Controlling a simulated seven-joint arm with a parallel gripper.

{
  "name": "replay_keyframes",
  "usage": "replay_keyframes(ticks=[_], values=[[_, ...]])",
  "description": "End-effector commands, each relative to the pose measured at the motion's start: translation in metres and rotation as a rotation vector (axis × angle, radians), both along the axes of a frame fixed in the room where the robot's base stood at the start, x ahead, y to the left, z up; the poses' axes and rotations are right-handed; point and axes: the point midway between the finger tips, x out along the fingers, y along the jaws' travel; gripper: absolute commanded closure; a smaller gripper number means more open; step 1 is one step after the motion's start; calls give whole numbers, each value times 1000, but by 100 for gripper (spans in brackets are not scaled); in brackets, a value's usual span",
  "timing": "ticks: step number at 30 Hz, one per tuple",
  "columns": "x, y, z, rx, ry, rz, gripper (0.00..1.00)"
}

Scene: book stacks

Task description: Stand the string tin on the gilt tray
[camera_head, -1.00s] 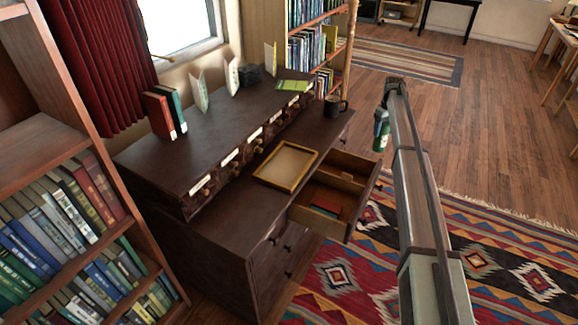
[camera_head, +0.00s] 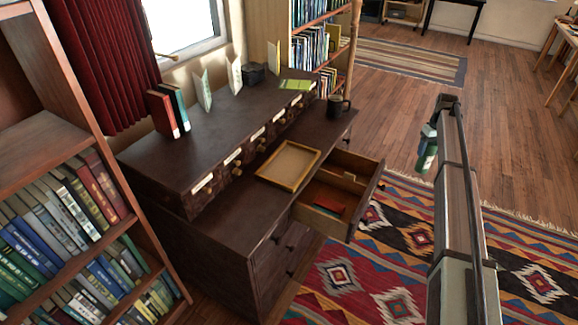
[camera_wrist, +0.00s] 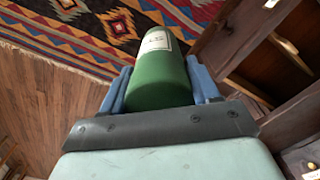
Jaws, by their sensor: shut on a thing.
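The string tin (camera_wrist: 160,75) is a green cylinder with a pale label, held between the blue fingers of my gripper (camera_wrist: 163,85) in the wrist view. In the head view the tin (camera_head: 427,150) hangs at the end of my arm, in the air to the right of the desk, over the floor. My gripper (camera_head: 431,133) is shut on it. The gilt tray (camera_head: 288,166) lies on the desk's lower top, with a gold rim and a tan base. It looks empty. The tin is well apart from the tray.
An open drawer (camera_head: 338,195) with a red item juts out below the tray, between desk and arm. A dark mug (camera_head: 337,106) stands on the desk beyond the tray. Books (camera_head: 168,112) and a dark box (camera_head: 252,74) stand on the upper shelf. A bookcase (camera_head: 75,215) is at left.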

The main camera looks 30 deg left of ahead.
Motion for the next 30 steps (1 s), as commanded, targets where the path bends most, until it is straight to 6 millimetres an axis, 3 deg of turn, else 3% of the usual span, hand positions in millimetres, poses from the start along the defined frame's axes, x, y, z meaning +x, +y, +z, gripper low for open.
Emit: replay_keyframes(ticks=[1,15,24,30], values=[[-28,-19,-2,0,0,-30,77],[-197,-138,-14,0,0,-310,77],[-314,-193,-19,0,0,-495,77],[-370,-214,-21,0,0,-585,77]])
